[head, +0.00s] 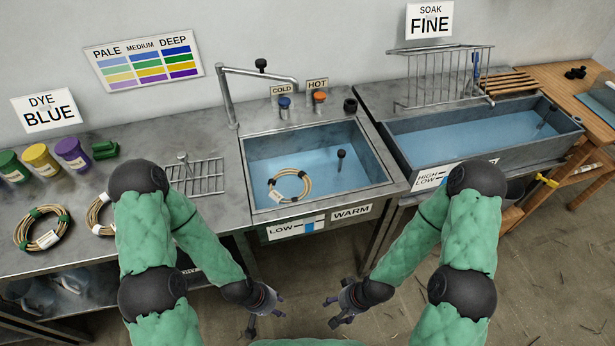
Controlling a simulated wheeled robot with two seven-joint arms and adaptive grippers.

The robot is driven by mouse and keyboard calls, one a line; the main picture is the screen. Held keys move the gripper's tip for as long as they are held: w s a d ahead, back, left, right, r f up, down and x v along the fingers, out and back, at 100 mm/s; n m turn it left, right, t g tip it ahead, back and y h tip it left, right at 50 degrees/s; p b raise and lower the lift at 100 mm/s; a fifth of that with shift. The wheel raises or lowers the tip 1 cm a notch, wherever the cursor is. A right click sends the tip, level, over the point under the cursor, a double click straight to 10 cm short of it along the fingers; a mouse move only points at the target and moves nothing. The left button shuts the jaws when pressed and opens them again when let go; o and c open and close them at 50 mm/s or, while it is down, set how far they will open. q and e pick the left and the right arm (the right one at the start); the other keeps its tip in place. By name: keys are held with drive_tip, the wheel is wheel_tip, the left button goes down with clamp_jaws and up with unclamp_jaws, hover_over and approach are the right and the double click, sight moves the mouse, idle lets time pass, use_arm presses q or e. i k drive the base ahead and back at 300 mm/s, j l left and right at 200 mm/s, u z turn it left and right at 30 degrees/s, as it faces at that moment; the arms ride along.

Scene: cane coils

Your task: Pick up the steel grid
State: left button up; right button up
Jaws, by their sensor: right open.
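The steel grid (208,183) is a small flat wire rack lying on the grey counter, left of the sink. A small metal tool (184,160) shows at its upper left; I cannot tell whether it rests on the grid. My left arm passes in front of the grid's lower left part. My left gripper (264,314) is low in the view, in front of the counter and well below the grid. It looks open and empty. My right gripper (342,309) is open and empty, also low in front of the counter, right of the left one. Neither gripper touches the grid.
The sink (256,182) holds bluish water, a cane coil (289,186) and a dark upright knob. Cane coils (41,231) and dye jars (73,154) stand on the left counter. A tall wire rack (445,78) stands behind the soak trough (480,143) at right.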

sight(182, 156)
drive_tip(key=i, duration=0.4)
drive_tip(key=k+j, duration=0.1)
drive_tip(key=j, duration=0.35)
drive_tip(key=k+j+z, duration=0.1)
drive_tip(key=j, duration=0.3)
drive_tip(key=k+j, duration=0.1)
drive_tip(key=j, duration=0.35)
drive_tip(key=k+j, duration=0.15)
drive_tip(key=j, duration=0.3)
drive_tip(key=k+j+z, duration=0.1)
drive_tip(key=j, duration=0.3)
drive_tip(key=k+j, duration=0.15)
drive_tip(key=j, duration=0.3)
